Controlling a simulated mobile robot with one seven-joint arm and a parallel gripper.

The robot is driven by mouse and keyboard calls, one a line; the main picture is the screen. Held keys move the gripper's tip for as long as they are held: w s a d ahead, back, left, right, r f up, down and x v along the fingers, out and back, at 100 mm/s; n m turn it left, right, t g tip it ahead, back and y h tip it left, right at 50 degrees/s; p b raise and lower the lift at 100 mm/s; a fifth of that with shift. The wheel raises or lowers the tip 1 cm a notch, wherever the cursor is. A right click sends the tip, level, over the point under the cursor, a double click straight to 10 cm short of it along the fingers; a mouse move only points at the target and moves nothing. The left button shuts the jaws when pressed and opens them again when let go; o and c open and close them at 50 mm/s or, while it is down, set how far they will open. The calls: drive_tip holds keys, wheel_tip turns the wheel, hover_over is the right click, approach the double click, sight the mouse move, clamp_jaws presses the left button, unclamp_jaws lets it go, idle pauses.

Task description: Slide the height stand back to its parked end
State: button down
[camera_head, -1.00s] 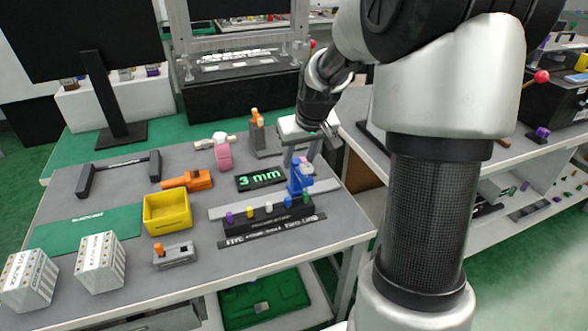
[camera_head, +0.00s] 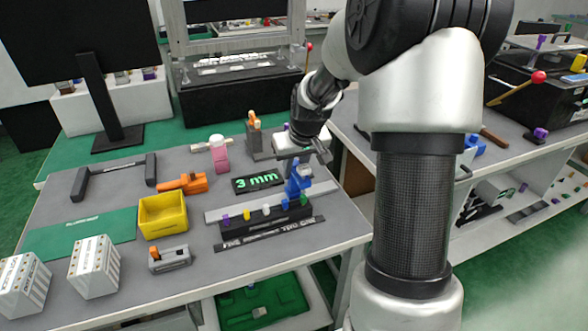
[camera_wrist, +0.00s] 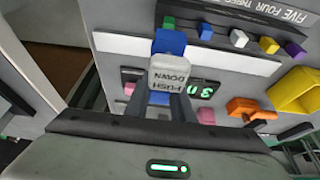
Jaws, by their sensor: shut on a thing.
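The blue height stand (camera_head: 298,187) stands at the right end of a long grey rail (camera_head: 222,213), behind a black block (camera_head: 262,219) with coloured pegs. In the wrist view the stand's blue body (camera_wrist: 169,42) shows with a white top block (camera_wrist: 169,73) marked PUSH DOWN. My gripper (camera_head: 302,163) is over the stand from above, and its fingers are shut on the stand near its top. The fingers and the white block hide part of the stand's lower body.
A yellow bin (camera_head: 162,217), an orange tool (camera_head: 182,184) and a pink bottle (camera_head: 219,156) stand to the left. The table's right edge is close to the stand. The rail's left portion looks clear.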

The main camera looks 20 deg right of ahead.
drive_tip(key=d+p, duration=0.2)
drive_tip(key=d, duration=0.7)
drive_tip(key=shift+d, duration=0.3)
drive_tip(key=c, duration=1.5)
unclamp_jaws()
drive_tip(key=shift+d, duration=0.1)
drive_tip(key=shift+s+r, duration=0.1)
drive_tip(key=shift+r, duration=0.1)
drive_tip(key=p+v, duration=0.4)
drive_tip(key=v, duration=1.3)
drive_tip(key=shift+r, duration=0.1)
